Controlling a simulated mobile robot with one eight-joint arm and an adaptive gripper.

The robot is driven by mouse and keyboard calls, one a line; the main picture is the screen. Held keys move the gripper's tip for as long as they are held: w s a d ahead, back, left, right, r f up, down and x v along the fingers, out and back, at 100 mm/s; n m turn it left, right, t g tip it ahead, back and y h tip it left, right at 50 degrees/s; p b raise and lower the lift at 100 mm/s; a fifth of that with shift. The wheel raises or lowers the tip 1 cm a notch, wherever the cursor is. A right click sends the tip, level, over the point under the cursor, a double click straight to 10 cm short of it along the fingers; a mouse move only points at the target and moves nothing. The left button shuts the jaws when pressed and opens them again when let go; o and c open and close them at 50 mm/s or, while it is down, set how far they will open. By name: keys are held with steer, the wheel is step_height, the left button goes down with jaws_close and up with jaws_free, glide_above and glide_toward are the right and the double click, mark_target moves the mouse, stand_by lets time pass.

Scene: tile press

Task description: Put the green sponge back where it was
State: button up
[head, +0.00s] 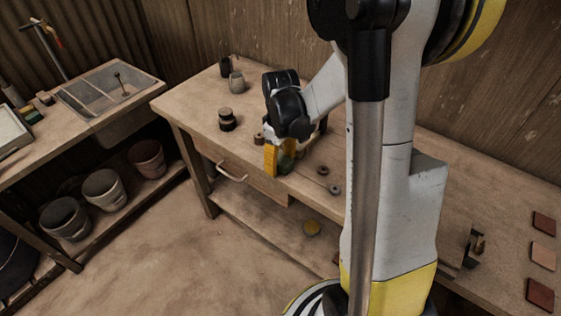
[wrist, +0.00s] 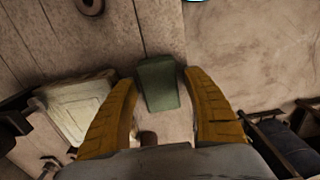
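The green sponge (wrist: 160,84) sits between the two yellow fingertips of my gripper (wrist: 160,88) in the wrist view, with a finger close along each side. In the head view my gripper (head: 281,160) is at the front edge of the workbench, above the drawer. The green sponge shows there as a dark green patch (head: 287,162), partly hidden by the near yellow finger. I cannot tell whether it touches the bench.
The workbench (head: 190,105) holds a dark jar (head: 227,120), cups (head: 236,82) and small round pieces (head: 334,189). Tiles (head: 543,255) lie at the right. A sink (head: 110,90) is in the left counter, with buckets (head: 101,189) below.

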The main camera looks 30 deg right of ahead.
mark_target(281, 159)
steer(key=shift+r, duration=0.1)
step_height(281, 159, up, 12)
steer(key=p, duration=0.5)
steer(key=s+a+r+m+t, duration=0.2)
steer(key=s+a+r+t, duration=0.1)
steer(key=s+a+r, duration=0.1)
steer(key=s+a+r+m+t, duration=0.2)
steer(key=s+a+r+t, duration=0.2)
steer(key=a, duration=0.5)
steer(key=s, duration=0.2)
steer(key=shift+s+a+r, duration=0.25)
steer(key=shift+s, duration=0.15)
